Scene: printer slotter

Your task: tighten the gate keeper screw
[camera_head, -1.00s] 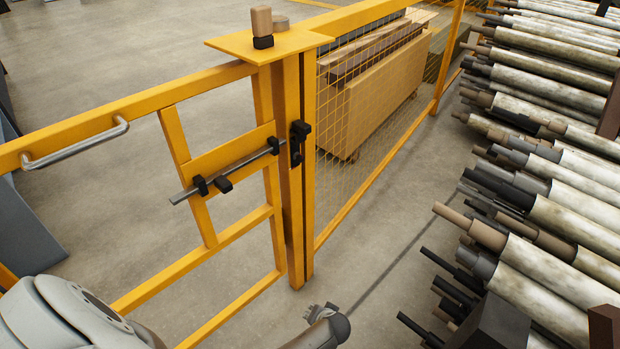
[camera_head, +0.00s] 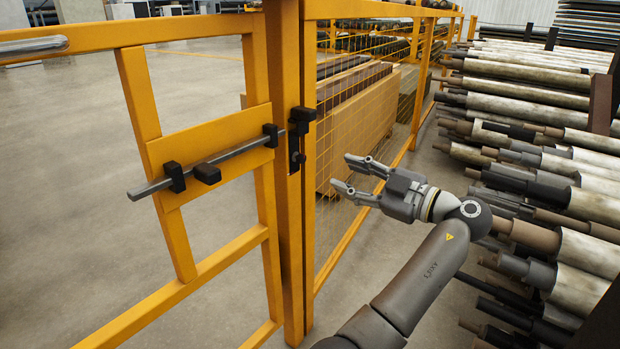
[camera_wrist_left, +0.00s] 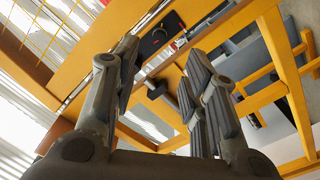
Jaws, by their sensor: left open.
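The black gate keeper (camera_head: 296,150) is fixed on the yellow gate post (camera_head: 285,230), with a dark block at its top; I cannot make out the screw itself. A grey sliding bolt (camera_head: 230,153) runs through black brackets on the gate, its right end at the keeper. My left gripper (camera_head: 343,173) is open and empty, to the right of the keeper and apart from it, fingers pointing left. In the left wrist view, a dark part with a round feature (camera_wrist_left: 160,37), possibly the keeper, shows between the open fingers (camera_wrist_left: 163,50). My right gripper is not in view.
Racked rollers (camera_head: 530,105) fill the right side, close to my arm. A grey handle (camera_head: 35,47) is on the gate's top rail. Bare floor shows left of the gate.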

